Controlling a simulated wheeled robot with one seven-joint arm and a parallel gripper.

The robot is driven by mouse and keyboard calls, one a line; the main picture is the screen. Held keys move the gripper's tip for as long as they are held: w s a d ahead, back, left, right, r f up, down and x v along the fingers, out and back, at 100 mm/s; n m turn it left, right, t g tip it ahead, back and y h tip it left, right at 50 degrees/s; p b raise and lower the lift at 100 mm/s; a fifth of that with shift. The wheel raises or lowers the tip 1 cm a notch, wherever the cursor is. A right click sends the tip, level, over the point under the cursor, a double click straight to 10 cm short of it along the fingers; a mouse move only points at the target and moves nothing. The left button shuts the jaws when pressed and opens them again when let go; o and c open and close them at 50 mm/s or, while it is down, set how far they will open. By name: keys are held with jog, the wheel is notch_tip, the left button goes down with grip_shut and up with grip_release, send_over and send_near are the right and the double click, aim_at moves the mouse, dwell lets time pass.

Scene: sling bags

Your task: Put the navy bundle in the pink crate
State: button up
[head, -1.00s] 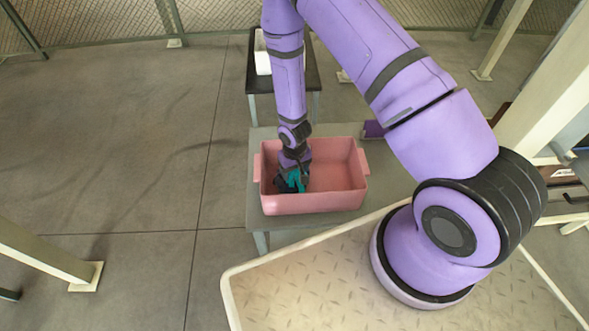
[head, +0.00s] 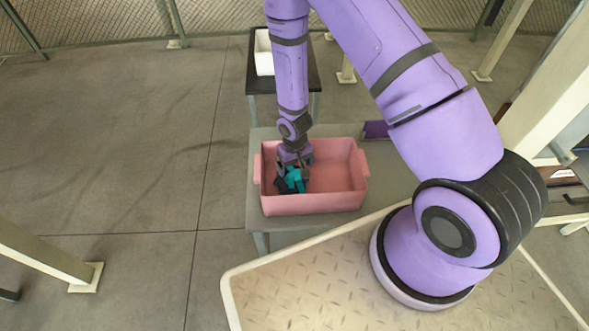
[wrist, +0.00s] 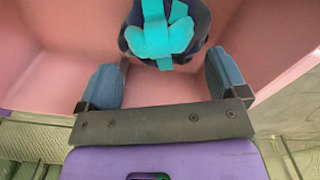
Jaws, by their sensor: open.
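The navy bundle (head: 283,186), with teal straps, lies inside the pink crate (head: 330,201), in its left part. In the wrist view the bundle (wrist: 143,43) is at the top, its teal straps crossing over it, against the pink crate floor (wrist: 160,87). My gripper (head: 294,168) is over the left part of the crate, pointing down, just above the bundle. In the wrist view my gripper (wrist: 163,66) is open, its fingers wide apart with a gap to the bundle, which lies beyond them. The bundle's underside is hidden.
The crate stands on a grey table (head: 262,143). A purple item (head: 376,129) lies behind the crate's right corner. A white container (head: 263,55) stands on a dark table (head: 259,84) farther back. The right part of the crate is empty.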

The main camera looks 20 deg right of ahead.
jog(key=s+d+r+t, duration=0.1)
jog(key=d+r, duration=0.1)
jog(key=r, duration=1.7)
jog(key=s+d+r+t, duration=0.1)
jog(key=d+r+t, duration=0.15)
jog(key=r, duration=1.55)
jog(key=s+d+r+t, duration=0.1)
jog(key=s+r, duration=0.7)
jog(key=s, duration=0.2)
jog(key=s+d+r+m, duration=0.1)
jog(key=s+d+r, duration=0.1)
jog(key=s+r, duration=0.7)
jog(key=shift+s+d+r+t, duration=0.3)
jog(key=shift+s+t, duration=0.05)
jog(key=shift+s, duration=0.3)
